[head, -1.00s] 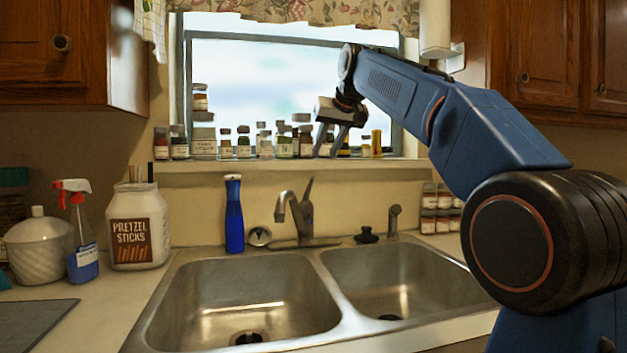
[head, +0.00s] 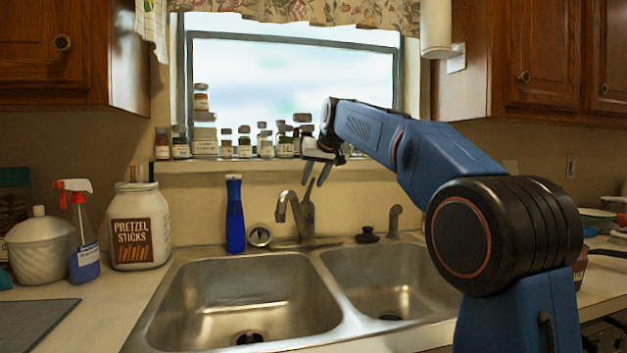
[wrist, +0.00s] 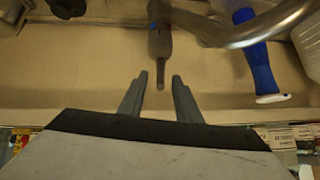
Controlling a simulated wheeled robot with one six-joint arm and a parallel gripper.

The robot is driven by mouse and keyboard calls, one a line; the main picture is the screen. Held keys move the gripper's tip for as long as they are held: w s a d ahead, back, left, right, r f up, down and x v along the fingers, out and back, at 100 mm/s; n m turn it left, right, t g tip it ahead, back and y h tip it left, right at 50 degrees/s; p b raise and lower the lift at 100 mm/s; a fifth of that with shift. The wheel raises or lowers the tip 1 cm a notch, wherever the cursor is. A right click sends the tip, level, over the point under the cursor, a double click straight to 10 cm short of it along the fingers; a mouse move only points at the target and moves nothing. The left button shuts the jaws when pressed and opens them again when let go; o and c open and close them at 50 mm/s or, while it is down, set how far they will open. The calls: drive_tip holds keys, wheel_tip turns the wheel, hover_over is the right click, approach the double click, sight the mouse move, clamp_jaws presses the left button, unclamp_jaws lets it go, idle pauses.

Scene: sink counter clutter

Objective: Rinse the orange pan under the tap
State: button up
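The tap (head: 297,215) stands behind the double sink, its spout over the left basin (head: 245,300). It also shows at the top of the wrist view (wrist: 245,32), with its upright lever (wrist: 159,45) beyond my fingertips. My gripper (head: 315,184) hangs by the tap in the head view, fingers pointing down. I cannot make out an orange pan for sure. A dark handle (head: 608,253) shows at the right edge, and what it belongs to is hidden behind my arm.
Both basins look empty, including the right basin (head: 395,280). A blue bottle (head: 235,215) stands left of the tap and a side sprayer (head: 394,220) right of it. Small jars line the window sill. A pretzel jar (head: 138,225) and spray bottle (head: 82,240) stand left.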

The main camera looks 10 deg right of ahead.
drive_tip(key=shift+c, duration=0.4)
clamp_jaws()
drive_tip(key=shift+w+a+r+g, duration=0.1)
drive_tip(key=shift+w+r+g, duration=0.2)
drive_tip(key=shift+w+g, duration=0.25)
drive_tip(key=shift+w+a+r+g, duration=0.1)
drive_tip(key=shift+w+r+g, duration=0.2)
drive_tip(key=shift+w+g, duration=0.2)
drive_tip(key=shift+o, duration=0.4)
unclamp_jaws()
